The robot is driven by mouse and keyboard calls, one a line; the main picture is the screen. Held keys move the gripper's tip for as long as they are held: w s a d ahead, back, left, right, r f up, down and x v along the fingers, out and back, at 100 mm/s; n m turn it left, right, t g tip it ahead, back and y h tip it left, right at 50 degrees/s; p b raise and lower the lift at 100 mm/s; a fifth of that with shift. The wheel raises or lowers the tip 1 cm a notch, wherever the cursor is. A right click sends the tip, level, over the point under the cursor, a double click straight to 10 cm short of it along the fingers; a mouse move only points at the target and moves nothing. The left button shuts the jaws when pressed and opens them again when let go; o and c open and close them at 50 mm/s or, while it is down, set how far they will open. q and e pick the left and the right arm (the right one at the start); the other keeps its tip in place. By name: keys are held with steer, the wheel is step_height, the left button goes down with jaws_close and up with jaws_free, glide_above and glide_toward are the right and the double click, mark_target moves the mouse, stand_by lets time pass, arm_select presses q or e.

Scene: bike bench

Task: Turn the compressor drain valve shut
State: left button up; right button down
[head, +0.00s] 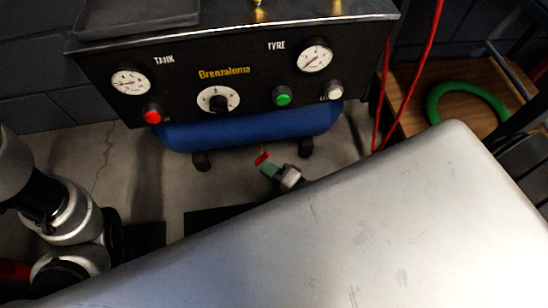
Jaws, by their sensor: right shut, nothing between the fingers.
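The compressor's blue tank (250,128) lies under a black control panel (185,70). A small red piece, which looks like the drain valve's handle (262,158), shows just below the tank's underside near the middle. My right gripper (267,168) is under the tank, its greenish fingertips shut right at the red handle. Nothing shows between the fingers, and I cannot tell whether they touch the handle. The handle's exact angle is too small to read. My left arm shows at the left edge, but its gripper is not visible.
A red hose (409,92) hangs at right. A green ring (466,104) lies on a wooden shelf (414,119). A large pale surface hides the lower right.

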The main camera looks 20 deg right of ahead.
steer(key=a+m+b, duration=0.1)
steer(key=a+t+b, duration=0.1)
steer(key=b, duration=0.1)
steer(key=shift+w+a+m+t, duration=0.2)
steer(key=shift+w+m+t, duration=0.1)
steer(key=shift+w+m, duration=0.1)
stand_by(0.3)
stand_by(1.4)
